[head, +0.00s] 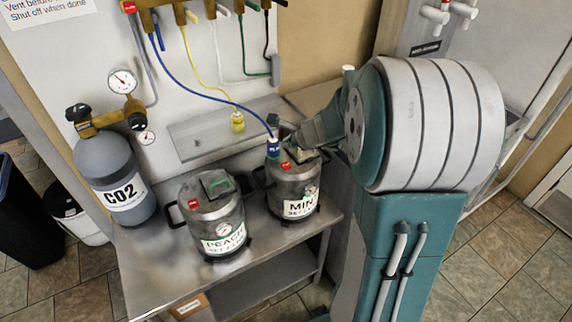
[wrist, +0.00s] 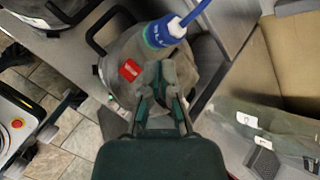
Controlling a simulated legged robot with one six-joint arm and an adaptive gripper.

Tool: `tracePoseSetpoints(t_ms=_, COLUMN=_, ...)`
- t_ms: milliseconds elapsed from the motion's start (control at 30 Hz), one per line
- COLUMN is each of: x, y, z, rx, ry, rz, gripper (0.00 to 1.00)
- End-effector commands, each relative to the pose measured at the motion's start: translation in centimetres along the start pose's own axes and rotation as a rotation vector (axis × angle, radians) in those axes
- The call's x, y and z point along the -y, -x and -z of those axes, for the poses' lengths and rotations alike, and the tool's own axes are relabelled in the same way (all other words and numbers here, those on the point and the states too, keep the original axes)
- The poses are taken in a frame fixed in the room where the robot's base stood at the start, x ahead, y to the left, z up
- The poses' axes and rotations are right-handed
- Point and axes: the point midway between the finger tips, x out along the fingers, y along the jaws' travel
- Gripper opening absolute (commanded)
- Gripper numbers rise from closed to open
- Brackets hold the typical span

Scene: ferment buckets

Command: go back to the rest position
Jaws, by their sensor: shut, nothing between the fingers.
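My gripper (wrist: 160,82) is shut and empty, above the lid of the keg labelled MINT (head: 300,207). That keg's top (wrist: 125,72) lies under the fingers in the wrist view; whether they touch it I cannot tell. In the head view my gripper (head: 284,128) reaches in from the right, beside the blue connector (head: 273,148) on the MINT keg. The connector also shows in the wrist view (wrist: 157,35), just beyond the fingertips, with a blue hose running up from it. My fingers hide part of the lid.
A PEACH keg (head: 212,215) stands left of the MINT keg on the steel bench (head: 150,262). A grey CO2 cylinder (head: 112,178) stands at the bench's left end. Other hoses hang from the manifold above.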

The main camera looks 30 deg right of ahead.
Motion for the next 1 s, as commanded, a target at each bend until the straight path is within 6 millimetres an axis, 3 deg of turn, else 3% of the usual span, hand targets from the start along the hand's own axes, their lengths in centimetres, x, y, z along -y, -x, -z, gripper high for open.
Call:
tracePoseSetpoints(t_ms=267, x=0.0, y=0.0, z=0.0, rx=0.000, ry=0.002, rz=0.000, gripper=0.00)
tracePoseSetpoints(t_ms=367, x=-0.4, y=0.6, z=-1.1, rx=0.010, ry=0.058, rz=-0.010, gripper=0.00)
tracePoseSetpoints(t_ms=467, x=-1.7, y=2.2, z=-3.8, rx=0.037, ry=0.226, rz=-0.041, gripper=0.00)
tracePoseSetpoints(t_ms=600, x=-5.2, y=5.8, z=-8.1, rx=0.079, ry=0.573, rz=-0.108, gripper=0.00)
tracePoseSetpoints(t_ms=700, x=-7.8, y=8.3, z=-10.2, rx=0.101, ry=0.820, rz=-0.154, gripper=0.00)
tracePoseSetpoints(t_ms=833, x=-11.3, y=11.7, z=-11.8, rx=0.114, ry=1.136, rz=-0.212, gripper=0.00)
tracePoseSetpoints(t_ms=1000, x=-15.3, y=15.9, z=-12.1, rx=0.100, ry=1.536, rz=-0.284, gripper=0.00)
